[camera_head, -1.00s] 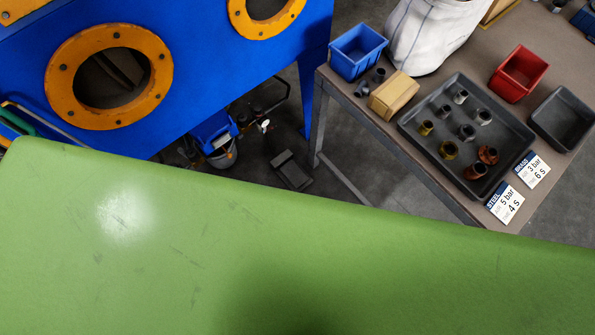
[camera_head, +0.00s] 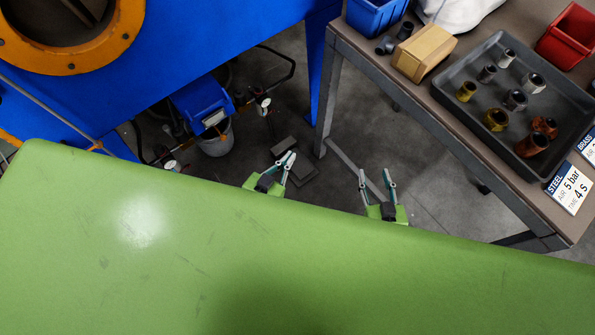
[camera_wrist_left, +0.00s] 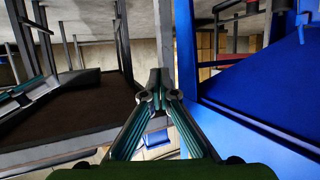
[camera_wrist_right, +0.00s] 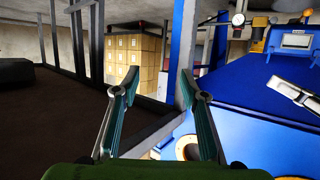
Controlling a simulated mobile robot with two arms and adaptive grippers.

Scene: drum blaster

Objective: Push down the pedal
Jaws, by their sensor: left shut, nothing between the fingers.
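The pedal (camera_head: 304,173) is a dark grey, flat block on the floor between the blue cabinet and the table, partly covered by my left gripper in the head view. My left gripper (camera_head: 286,157) is shut and empty, and it overlaps the pedal's left side there. I cannot tell whether it touches the pedal or hovers above it. Its fingertips meet in the left wrist view (camera_wrist_left: 160,78). My right gripper (camera_head: 374,172) is open and empty, to the right of the pedal. Its spread fingers also show in the right wrist view (camera_wrist_right: 158,78). I cannot make out the pedal in either wrist view.
The blue cabinet (camera_head: 215,35) with an orange-ringed port stands at left. A table (camera_head: 450,130) stands at right, its leg (camera_head: 328,100) close to the pedal. Open floor shows right of the pedal.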

